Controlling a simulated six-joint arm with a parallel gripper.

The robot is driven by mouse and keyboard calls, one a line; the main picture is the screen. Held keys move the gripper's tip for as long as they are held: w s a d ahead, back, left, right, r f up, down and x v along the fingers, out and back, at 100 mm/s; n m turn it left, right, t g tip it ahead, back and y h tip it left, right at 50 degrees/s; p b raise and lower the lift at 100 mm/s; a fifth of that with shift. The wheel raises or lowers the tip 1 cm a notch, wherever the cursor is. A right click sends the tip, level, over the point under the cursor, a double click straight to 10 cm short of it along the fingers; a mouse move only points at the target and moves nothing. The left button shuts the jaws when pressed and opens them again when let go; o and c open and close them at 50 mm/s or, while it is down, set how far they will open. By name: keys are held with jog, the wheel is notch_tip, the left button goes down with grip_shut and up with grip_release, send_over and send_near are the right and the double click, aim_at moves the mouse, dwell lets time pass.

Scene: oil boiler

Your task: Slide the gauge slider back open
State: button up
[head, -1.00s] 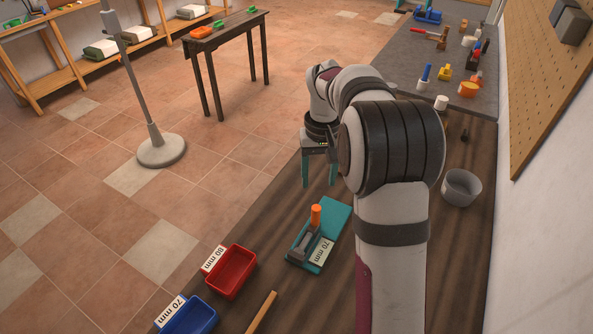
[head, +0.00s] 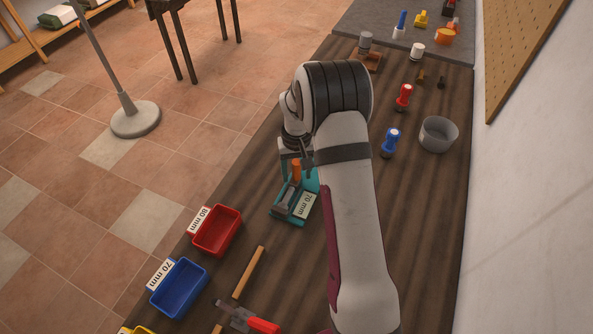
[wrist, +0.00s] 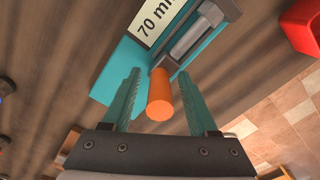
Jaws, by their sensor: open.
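The gauge is a teal plate (head: 283,218) with a white "70 mm" label (head: 307,205) and a grey metal slider part (head: 286,197). An orange handle (head: 296,170) stands at its far end. In the wrist view the orange handle (wrist: 160,95) lies between the two teal fingers of my gripper (wrist: 160,97), with gaps on both sides. My gripper is open around the handle and does not appear to touch it. The grey slider (wrist: 196,38) and the label (wrist: 158,20) show above it. In the head view my arm hides part of the plate.
A red bin (head: 217,231) marked 80 mm and a blue bin (head: 178,287) marked 70 mm stand to the left along the table edge. A wooden stick (head: 249,272) lies nearby. A grey cup (head: 438,134) and red and blue handled pieces (head: 390,142) stand right of my arm.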

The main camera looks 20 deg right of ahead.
jog(key=shift+c, duration=0.2)
grip_shut()
jog(key=shift+s+d, duration=0.15)
dwell(0.9)
